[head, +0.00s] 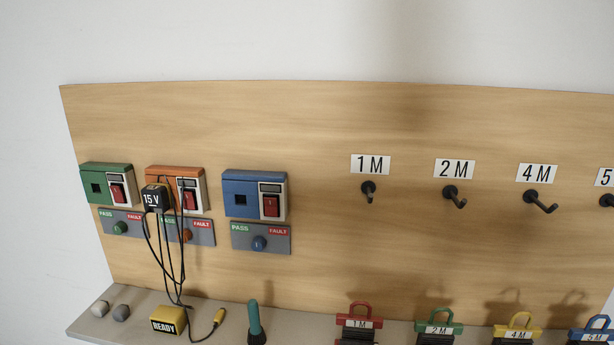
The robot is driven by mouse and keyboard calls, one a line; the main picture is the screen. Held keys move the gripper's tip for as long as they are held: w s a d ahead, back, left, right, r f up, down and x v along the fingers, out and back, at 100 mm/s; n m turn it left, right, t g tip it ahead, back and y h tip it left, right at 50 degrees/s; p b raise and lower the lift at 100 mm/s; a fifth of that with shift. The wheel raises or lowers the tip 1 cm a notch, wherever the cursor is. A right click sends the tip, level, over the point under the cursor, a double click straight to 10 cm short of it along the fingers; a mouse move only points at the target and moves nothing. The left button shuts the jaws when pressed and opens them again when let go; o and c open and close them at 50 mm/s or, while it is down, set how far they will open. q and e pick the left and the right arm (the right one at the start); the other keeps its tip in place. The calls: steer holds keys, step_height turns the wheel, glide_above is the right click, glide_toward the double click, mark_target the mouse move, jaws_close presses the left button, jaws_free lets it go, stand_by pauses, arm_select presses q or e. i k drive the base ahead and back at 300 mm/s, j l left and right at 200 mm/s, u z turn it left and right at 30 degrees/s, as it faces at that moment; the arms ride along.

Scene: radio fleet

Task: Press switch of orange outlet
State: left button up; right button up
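The orange outlet (175,174) is mounted on the wooden board, between a green outlet (107,170) and a blue outlet (255,182). A black plug marked 15 V (154,199) sits at the orange outlet's left part. The orange outlet's red switch (190,199) is on its right side, with thin dark cables crossing in front of part of it. A PASS/FAULT panel (203,232) with an orange-brown knob is below it. Neither of my grippers is in the head view.
Black hooks (454,197) project from the board at right. The space before the outlets looks clear apart from the hanging cables.

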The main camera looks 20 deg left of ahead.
mark_target(189, 200)
steer(key=u, duration=1.35)
